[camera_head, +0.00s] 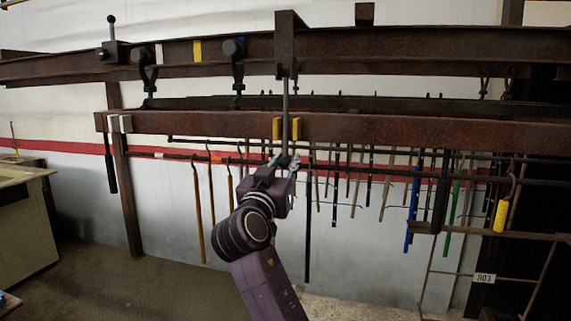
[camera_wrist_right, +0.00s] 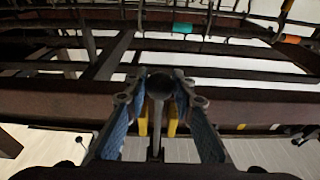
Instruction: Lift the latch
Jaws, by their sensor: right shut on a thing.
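The latch is a thin grey rod (camera_head: 285,105) that hangs from a bracket on the upper rusty beam and crosses the lower beam between two yellow marks. In the right wrist view its dark round knob (camera_wrist_right: 161,84) sits between the blue-padded fingers, with the rod behind it. My right gripper (camera_head: 284,161) reaches up from below and is closed around the rod's lower end; it also shows in the right wrist view (camera_wrist_right: 161,92). My left gripper is not in view.
Rusty beams (camera_head: 400,130) run across above my right gripper. Several hooks and rods hang behind it, including a blue rod (camera_head: 412,210) and a yellow-handled hook (camera_head: 501,215). Another lever with a ball knob (camera_head: 111,19) stands upright at upper left. Floor at lower left is clear.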

